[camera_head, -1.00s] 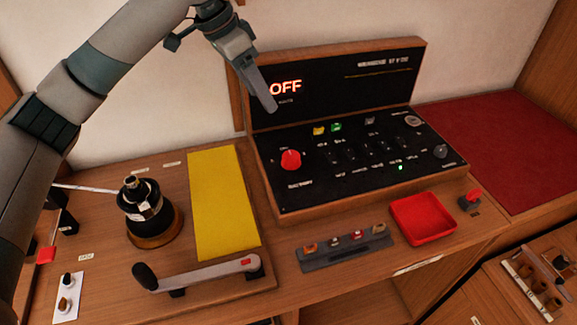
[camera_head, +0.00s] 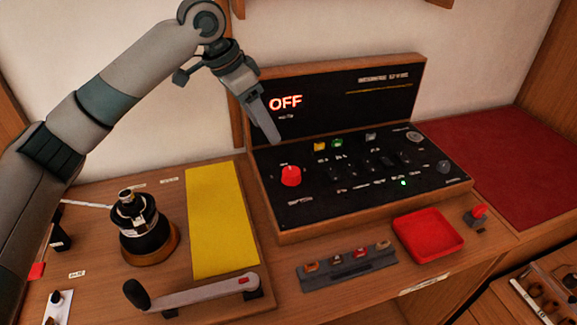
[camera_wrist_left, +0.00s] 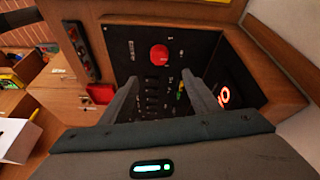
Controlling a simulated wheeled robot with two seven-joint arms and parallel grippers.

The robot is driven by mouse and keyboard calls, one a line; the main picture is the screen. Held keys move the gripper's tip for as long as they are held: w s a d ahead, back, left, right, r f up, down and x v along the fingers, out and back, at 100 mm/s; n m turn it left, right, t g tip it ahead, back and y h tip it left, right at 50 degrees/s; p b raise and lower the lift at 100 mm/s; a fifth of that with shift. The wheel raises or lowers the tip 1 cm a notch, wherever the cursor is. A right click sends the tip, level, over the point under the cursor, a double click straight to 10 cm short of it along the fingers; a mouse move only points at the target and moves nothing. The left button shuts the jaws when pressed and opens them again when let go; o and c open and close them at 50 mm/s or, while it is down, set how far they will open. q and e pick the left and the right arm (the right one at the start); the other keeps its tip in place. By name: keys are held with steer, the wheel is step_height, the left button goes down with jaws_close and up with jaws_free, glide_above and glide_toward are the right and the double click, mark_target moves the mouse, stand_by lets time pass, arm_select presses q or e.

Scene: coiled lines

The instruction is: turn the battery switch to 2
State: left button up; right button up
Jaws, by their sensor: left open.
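The battery switch is a round red knob (camera_head: 291,176) on the left of the black panel (camera_head: 345,212). The panel's upright display (camera_head: 285,103) reads OFF in red. My left gripper (camera_head: 274,138) is above and slightly left of the knob, apart from it, pointing down at the panel. In the left wrist view the open fingers (camera_wrist_left: 160,88) have nothing between them, and the red knob (camera_wrist_left: 159,55) shows beyond them. The small markings around the knob are too blurred to read. My right gripper is out of view.
A black winch (camera_head: 146,232) and a crank handle (camera_head: 195,294) stand left of the panel, beside a yellow mat (camera_head: 222,220). A fuse strip (camera_head: 345,268), a red tray (camera_head: 428,236) and a small red-topped lever (camera_head: 478,214) lie in front.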

mark_target(291, 171)
arm_select(q)
steer(key=p+x, duration=0.2)
steer(key=x, duration=1.2)
steer(key=shift+d+f+p, duration=0.15)
steer(key=shift+f+p, duration=0.15)
steer(key=shift+p, duration=0.05)
steer(key=shift+w+d+f, duration=0.1)
steer(key=shift+d+f, duration=0.05)
steer(key=shift+f, duration=0.35)
steer(key=c, duration=1.1)
steer(key=shift+o, duration=0.2)
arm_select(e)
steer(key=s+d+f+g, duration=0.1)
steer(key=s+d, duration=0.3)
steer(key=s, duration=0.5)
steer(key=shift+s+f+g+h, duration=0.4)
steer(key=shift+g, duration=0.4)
